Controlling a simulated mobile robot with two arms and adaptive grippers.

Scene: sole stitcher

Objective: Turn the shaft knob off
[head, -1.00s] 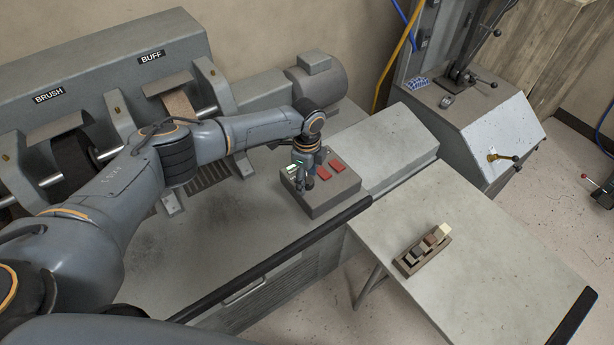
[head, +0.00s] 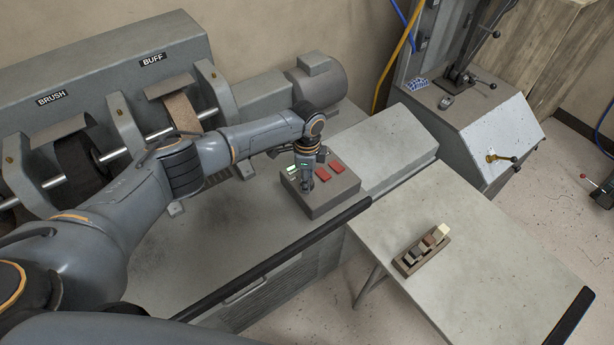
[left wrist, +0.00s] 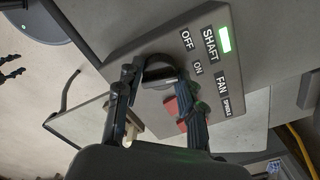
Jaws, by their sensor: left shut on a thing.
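The grey control box (head: 322,204) stands on the machine bench. In the left wrist view its plate (left wrist: 142,38) carries the labels SHAFT, OFF, ON, FAN and SPINDLE. A green-white lit indicator (left wrist: 225,39) is beside SHAFT. My left gripper (head: 308,186) is over the box, pointing down. In the left wrist view its fingers (left wrist: 161,82) are shut on the dark shaft knob (left wrist: 160,66), near OFF and ON. The fingers partly hide the knob, so its exact setting is unclear. My right gripper (left wrist: 12,67) shows small at the left wrist view's edge, its fingers seemingly apart.
Red switches (head: 330,168) sit on the box close to my left gripper. Brush and buff wheels (head: 183,112) are behind my left arm. A lever machine (head: 490,130) stands beyond.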

